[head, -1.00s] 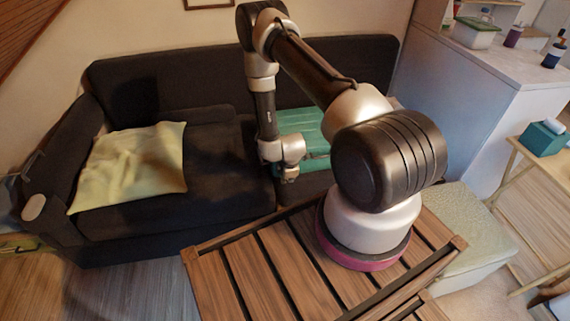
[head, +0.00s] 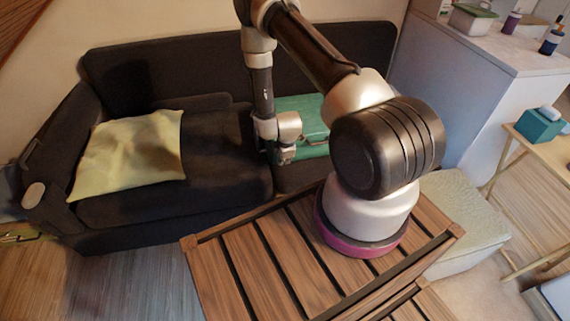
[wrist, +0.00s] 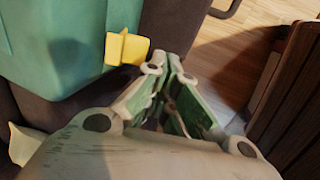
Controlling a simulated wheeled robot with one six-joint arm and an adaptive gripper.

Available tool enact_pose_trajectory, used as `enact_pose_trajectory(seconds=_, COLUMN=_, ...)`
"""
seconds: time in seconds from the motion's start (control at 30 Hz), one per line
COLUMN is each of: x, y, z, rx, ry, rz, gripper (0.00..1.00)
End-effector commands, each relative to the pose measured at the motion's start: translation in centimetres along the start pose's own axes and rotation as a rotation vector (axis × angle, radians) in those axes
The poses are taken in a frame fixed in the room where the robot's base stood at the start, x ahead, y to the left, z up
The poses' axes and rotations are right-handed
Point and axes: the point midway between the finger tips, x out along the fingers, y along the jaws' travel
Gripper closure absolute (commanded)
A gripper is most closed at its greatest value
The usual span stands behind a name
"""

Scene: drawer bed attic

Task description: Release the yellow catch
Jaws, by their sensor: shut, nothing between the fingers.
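The yellow catch (wrist: 127,48) shows in the wrist view on the side of a teal case (wrist: 60,45), near the case's lower edge. The teal case also shows in the head view (head: 312,112), lying on the dark sofa behind my arm. My gripper (wrist: 166,62) is shut and empty, its fingertips just right of the catch in the wrist view. I cannot tell whether they touch it. In the head view my gripper (head: 284,158) hangs at the front of the case, and the catch cannot be made out there.
The dark sofa (head: 225,150) holds a pale yellow cushion (head: 130,155) at left. A slatted wooden table (head: 240,265) carries my arm's base. A pale ottoman (head: 465,220) stands at right.

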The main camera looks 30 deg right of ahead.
Motion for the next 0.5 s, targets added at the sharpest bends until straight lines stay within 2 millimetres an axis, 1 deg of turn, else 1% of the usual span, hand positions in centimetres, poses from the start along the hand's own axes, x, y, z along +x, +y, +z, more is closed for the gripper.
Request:
enact_pose_trajectory(seconds=0.03, x=-1.1, y=0.4, z=-0.2, rx=0.0, ry=0.001, rz=0.002, gripper=1.0)
enact_pose_trajectory(seconds=0.3, x=-7.1, y=-1.0, z=-0.1, rx=-0.002, ry=0.0, rz=0.0, gripper=1.0)
enact_pose_trajectory(seconds=0.4, x=-8.8, y=-1.4, z=-0.1, rx=-0.002, ry=0.0, rz=-0.002, gripper=1.0)
enact_pose_trajectory(seconds=0.5, x=-9.9, y=-1.7, z=-0.1, rx=-0.002, ry=0.0, rz=-0.002, gripper=1.0)
